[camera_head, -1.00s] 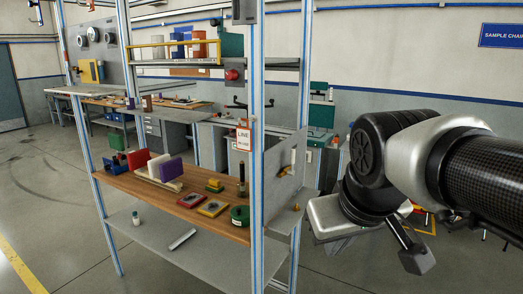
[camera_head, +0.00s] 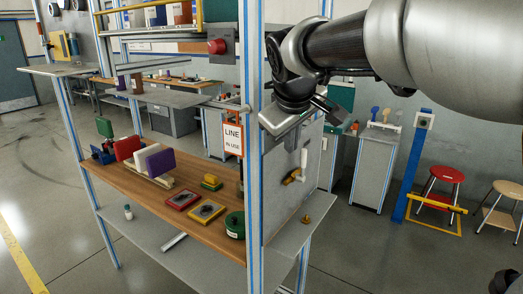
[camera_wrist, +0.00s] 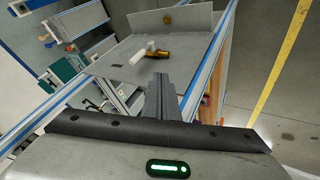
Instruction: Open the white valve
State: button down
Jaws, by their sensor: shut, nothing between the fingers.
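A white pipe-like fitting (camera_head: 304,163) stands out from the grey side panel at the right end of the workbench. A yellow-brass part (camera_head: 292,176) sits right beside it. In the wrist view the white fitting (camera_wrist: 142,54) and the brass part (camera_wrist: 156,55) lie just beyond my fingers. I cannot tell which part is the valve's handle. My gripper (camera_wrist: 161,78) is shut and empty, pointing toward the panel.
A blue-striped upright post (camera_head: 255,150) stands left of the panel. A small brass piece (camera_head: 305,219) is on the lower grey shelf (camera_head: 285,240). The wooden worktop (camera_head: 130,182) holds several items. A red stool (camera_head: 443,178) and blue post (camera_head: 408,175) stand to the right on open floor.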

jog(key=shift+r, duration=0.1)
dwell(0.3)
jog(key=p, duration=0.1)
send_near(303, 164)
notch_tip(303, 164, down, 4)
jog(key=w+a, duration=0.2)
jog(key=w, duration=0.1)
jog(key=shift+w+d, duration=0.35)
jog(key=shift+d, duration=0.3)
jog(key=shift+s, duration=0.1)
